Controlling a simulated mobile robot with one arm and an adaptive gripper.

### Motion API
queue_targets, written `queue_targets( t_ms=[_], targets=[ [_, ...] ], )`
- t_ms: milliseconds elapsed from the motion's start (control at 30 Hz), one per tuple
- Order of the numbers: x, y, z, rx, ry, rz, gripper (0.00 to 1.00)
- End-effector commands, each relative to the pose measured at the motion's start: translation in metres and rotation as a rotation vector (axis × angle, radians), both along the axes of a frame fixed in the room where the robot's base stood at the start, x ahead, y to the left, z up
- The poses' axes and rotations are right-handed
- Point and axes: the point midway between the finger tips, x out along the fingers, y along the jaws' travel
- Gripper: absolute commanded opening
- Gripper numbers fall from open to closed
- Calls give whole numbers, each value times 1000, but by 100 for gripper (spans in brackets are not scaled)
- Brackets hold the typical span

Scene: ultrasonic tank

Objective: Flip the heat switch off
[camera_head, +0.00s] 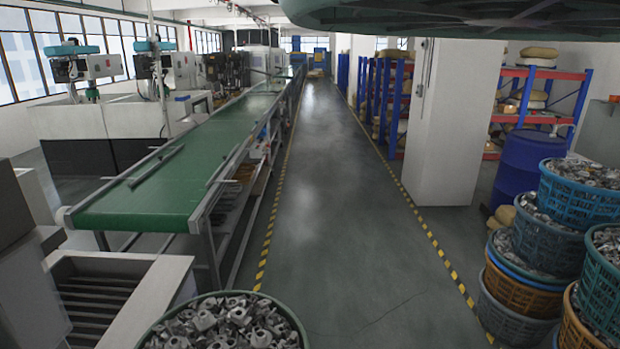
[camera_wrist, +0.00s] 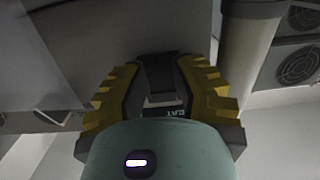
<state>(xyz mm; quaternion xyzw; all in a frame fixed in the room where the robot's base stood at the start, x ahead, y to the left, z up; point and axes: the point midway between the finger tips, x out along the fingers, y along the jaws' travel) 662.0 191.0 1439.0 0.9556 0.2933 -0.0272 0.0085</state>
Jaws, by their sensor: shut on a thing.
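In the wrist view, my gripper (camera_wrist: 159,84) has two yellow and black stepped fingers that close in from both sides on a small dark block. This block, apparently the heat switch (camera_wrist: 158,66), sits between the fingertips against a grey panel (camera_wrist: 105,25). A dark strip with light lettering (camera_wrist: 174,112), upside down and only partly readable, shows between the fingers. Much of the switch is hidden by the fingers, and its on or off position cannot be told. Neither my gripper nor the switch shows in the head view.
In the wrist view, a pale round post (camera_wrist: 245,55) stands right of the fingers, with round fan grilles (camera_wrist: 298,62) beyond. In the head view, a green conveyor (camera_head: 190,165), a basket of metal parts (camera_head: 225,322) and stacked baskets (camera_head: 545,240) flank a clear aisle (camera_head: 335,200).

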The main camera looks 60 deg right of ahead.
Motion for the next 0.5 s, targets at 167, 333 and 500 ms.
queue_targets(
  t_ms=[167, 333, 500],
  targets=[
    [1, -3, 2, -47, 71, -6, 0],
    [0, -3, 2, -86, 134, -5, 0],
    [-1, -4, 1, -112, 168, -4, 0]
  ],
)
